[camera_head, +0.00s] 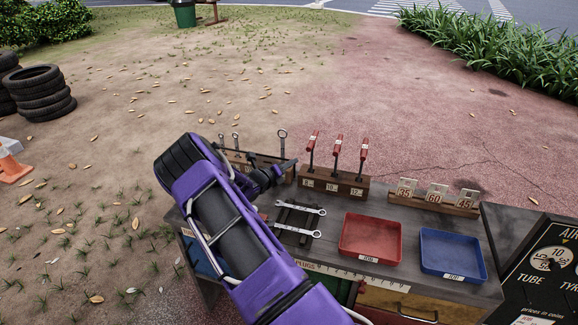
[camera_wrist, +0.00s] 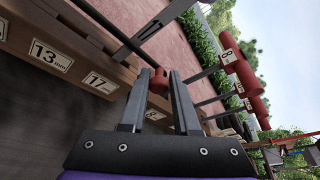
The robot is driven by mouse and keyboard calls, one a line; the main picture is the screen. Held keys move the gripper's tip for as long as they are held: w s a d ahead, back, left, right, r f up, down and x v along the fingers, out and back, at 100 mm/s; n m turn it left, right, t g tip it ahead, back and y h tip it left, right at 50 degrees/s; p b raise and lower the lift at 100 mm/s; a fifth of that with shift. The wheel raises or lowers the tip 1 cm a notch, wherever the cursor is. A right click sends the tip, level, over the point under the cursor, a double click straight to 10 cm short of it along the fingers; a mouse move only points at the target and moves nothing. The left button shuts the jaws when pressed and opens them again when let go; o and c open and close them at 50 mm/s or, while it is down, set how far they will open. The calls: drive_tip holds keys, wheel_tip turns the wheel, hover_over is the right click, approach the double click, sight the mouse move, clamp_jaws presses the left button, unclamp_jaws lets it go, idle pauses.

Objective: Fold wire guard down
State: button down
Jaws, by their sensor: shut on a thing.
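My gripper (camera_wrist: 161,76) is shut on a small red knob (camera_wrist: 158,82) in the wrist view. The knob sits at the end of a thin dark rod (camera_wrist: 125,42), which looks like part of the wire guard. The rod runs to the upper left, beside the wooden rack (camera_wrist: 75,62) with 13 mm and 17 mm labels. In the head view my gripper (camera_head: 277,173) is at the right end of the wrench rack (camera_head: 240,158), at the back left of the bench. My purple arm hides much of that rack, and the guard's full shape and angle cannot be told there.
Right of my gripper stands a wooden block (camera_head: 333,182) with red-handled tools. Two wrenches (camera_head: 300,206) lie on a dark rack in front. A red tray (camera_head: 371,238), a blue tray (camera_head: 452,254) and a number-card holder (camera_head: 433,199) are farther right on the bench.

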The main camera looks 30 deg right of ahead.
drive_tip(key=shift+s+a+f+t+h+b, duration=0.2)
drive_tip(key=shift+a+f+t+h+b, duration=0.3)
drive_tip(key=shift+f+b, duration=0.4)
drive_tip(key=shift+s+a+r+h+b, duration=0.25)
drive_tip(key=shift+a+r+h+b, duration=0.05)
drive_tip(key=shift+h+b, duration=0.2)
drive_tip(key=c, duration=0.7)
unclamp_jaws()
drive_tip(key=shift+r+m, duration=0.1)
drive_tip(key=shift+m, duration=0.2)
drive_tip(key=shift+d+r, duration=0.1)
